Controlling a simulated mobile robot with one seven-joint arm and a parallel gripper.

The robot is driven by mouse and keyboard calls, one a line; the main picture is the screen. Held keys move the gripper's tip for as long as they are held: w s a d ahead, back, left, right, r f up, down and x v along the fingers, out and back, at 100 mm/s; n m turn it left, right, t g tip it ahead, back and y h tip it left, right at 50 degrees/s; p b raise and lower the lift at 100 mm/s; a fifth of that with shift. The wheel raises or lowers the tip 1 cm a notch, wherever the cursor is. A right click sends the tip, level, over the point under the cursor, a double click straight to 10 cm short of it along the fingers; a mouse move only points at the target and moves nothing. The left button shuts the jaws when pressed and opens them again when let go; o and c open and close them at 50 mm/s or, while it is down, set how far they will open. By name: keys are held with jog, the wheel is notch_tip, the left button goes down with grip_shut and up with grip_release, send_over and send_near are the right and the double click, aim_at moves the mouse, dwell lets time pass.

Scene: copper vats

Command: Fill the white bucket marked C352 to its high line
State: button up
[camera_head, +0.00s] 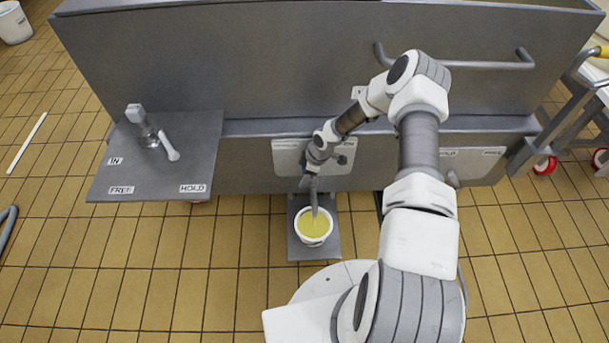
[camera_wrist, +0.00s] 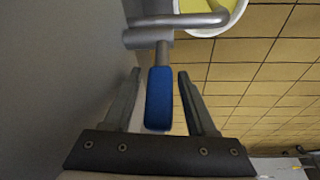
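A white bucket (camera_head: 301,240) with yellow liquid in it stands on a grey platform (camera_head: 327,252) at the foot of the vat. No marking or high line can be read on it. A grey spout (camera_head: 314,190) reaches down over the bucket; in the wrist view the metal spout (camera_wrist: 180,20) ends over the bucket's rim (camera_wrist: 237,18). I cannot tell whether liquid is running. My gripper (camera_wrist: 160,75) is open, with its fingers on either side of the tap's blue handle (camera_wrist: 159,98) and a gap on both sides. In the head view my gripper (camera_head: 312,168) hides the handle.
The grey vat (camera_head: 250,60) runs across the back, with a rail (camera_head: 455,64) on its face. At left, a grey shelf (camera_head: 200,150) marked IN, FREE and HOLD carries a metal item (camera_head: 148,137) and a white tool (camera_head: 169,146). Tiled floor (camera_head: 150,280) is clear at front left.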

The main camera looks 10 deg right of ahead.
jog(key=shift+r, duration=0.1)
jog(key=p+v, duration=0.5)
jog(key=v, duration=1.2)
jog(key=shift+p, duration=0.3)
jog(key=shift+s+r, duration=0.1)
